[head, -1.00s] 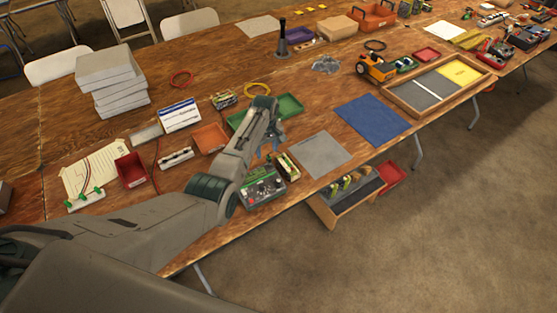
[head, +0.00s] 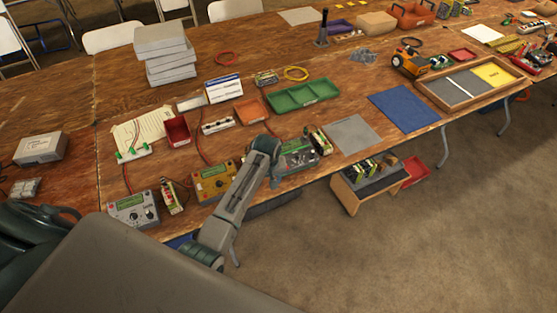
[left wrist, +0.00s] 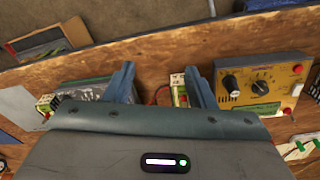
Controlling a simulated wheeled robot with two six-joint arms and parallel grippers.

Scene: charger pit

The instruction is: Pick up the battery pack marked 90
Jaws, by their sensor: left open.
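My left gripper (head: 275,172) is over the near table edge, between the yellow charger (head: 214,183) and the dark green-topped charger (head: 299,155). In the left wrist view its fingers (left wrist: 161,82) are open. A small pack with a white and green end (left wrist: 178,88) shows between them, closer to the right finger; my arm hides it in the head view. Other battery packs stand beside the green-topped charger (head: 320,141), by the grey charger (head: 172,196) and near the back (head: 266,78). No number is readable, so I cannot tell which is marked 90. My right gripper is not in view.
The grey charger (head: 132,208) stands at the left. A wooden box (head: 347,195) holding several packs is below the table's front edge. A grey mat (head: 353,135) and blue mat (head: 404,108) lie clear to the right. A green tray (head: 302,95) is behind.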

